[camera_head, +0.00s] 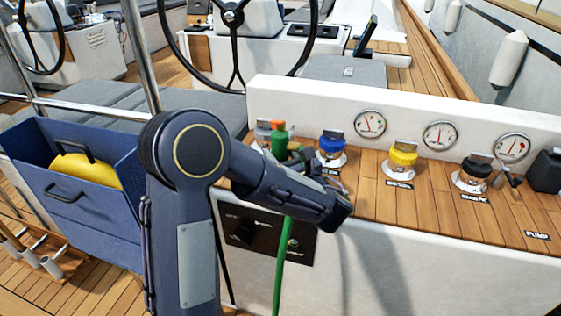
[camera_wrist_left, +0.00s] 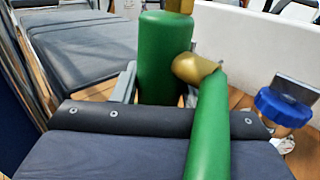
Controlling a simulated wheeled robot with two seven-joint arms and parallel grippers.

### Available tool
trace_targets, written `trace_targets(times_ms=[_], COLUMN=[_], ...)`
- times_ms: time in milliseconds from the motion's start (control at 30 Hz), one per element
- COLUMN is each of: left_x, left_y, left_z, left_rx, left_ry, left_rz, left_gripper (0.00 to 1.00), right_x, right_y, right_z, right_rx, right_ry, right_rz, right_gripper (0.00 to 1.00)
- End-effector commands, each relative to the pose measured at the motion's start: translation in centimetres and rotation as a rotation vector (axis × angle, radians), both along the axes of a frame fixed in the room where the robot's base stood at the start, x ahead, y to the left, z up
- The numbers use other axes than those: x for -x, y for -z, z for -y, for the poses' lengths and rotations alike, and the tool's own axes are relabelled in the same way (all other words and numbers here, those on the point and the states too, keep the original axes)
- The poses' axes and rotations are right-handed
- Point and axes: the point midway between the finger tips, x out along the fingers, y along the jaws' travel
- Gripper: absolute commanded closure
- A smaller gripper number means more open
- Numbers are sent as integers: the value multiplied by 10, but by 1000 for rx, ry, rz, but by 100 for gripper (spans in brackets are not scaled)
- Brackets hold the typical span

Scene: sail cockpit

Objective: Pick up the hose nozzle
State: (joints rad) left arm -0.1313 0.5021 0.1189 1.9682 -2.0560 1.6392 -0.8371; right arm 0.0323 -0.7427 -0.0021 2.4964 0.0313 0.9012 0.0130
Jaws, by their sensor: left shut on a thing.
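The hose nozzle (camera_head: 279,142) has a green body with an orange tip and stands about upright above the left end of the teak counter. In the left wrist view the green nozzle body (camera_wrist_left: 163,50) sits between the grey fingers of my left gripper (camera_wrist_left: 160,86), which is shut on it. A brass fitting (camera_wrist_left: 196,67) joins it to the green hose (camera_wrist_left: 209,130). My right gripper is not in view.
Deck fillers with blue (camera_head: 331,144), yellow (camera_head: 403,155) and black (camera_head: 477,168) caps stand along the counter (camera_head: 435,208), the blue one close right of the nozzle. Gauges line the white wall (camera_head: 300,100) behind. A blue bin (camera_head: 100,215) with a yellow object stands at left.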

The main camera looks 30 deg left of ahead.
Motion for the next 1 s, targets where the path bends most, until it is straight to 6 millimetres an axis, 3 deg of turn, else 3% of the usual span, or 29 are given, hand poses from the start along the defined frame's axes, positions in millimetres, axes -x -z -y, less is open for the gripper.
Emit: trace_targets(times_ms=[100,467,700,1000], left_x=[0,0,1,45], left_y=[0,-7,-39,-94], left_z=[0,0,1,18], left_rx=[0,0,0,0], left_ry=[0,0,0,4], left_rz=[0,4,7,8], left_gripper=[97,98,98,98], right_x=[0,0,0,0], right_y=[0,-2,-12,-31], right_z=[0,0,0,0], right_rx=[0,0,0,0], right_ry=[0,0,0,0], right_rz=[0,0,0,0], right_gripper=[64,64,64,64])
